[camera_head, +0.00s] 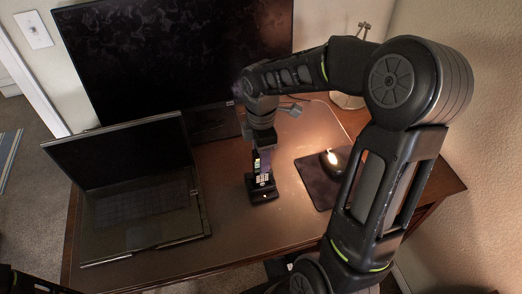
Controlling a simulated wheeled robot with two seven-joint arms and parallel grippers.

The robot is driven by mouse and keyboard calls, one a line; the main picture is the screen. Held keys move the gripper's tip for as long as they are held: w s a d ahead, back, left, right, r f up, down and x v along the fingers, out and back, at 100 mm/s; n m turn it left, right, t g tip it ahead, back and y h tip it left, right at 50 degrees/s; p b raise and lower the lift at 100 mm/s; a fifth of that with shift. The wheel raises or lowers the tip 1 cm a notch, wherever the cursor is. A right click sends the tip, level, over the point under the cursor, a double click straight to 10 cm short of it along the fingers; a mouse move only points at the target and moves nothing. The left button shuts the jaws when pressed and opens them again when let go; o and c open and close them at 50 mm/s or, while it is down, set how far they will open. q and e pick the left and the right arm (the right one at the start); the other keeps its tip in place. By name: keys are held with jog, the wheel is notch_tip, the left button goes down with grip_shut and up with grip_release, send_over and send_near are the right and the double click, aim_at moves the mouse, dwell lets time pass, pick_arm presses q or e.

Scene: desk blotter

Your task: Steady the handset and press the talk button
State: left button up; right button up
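A small dark cordless handset (263,180) with a lit keypad stands upright in a black base (263,194) near the middle of the brown desk. My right gripper (262,152) reaches down from above to the upper part of the handset and covers its top. Whether its fingers touch the handset or are shut on it is too small to tell. The talk button cannot be singled out among the keys. Only a dark piece of my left arm shows in the bottom left corner; my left gripper is out of view.
An open laptop (136,215) lies left of the handset, with a large monitor (180,50) behind. A mouse (332,160) rests on a dark pad (312,186) at right, under my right arm. A lamp (347,100) stands at the back right. The desk front (250,232) is clear.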

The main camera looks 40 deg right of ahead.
jog(key=shift+c, duration=0.2)
grip_shut()
dwell(0.3)
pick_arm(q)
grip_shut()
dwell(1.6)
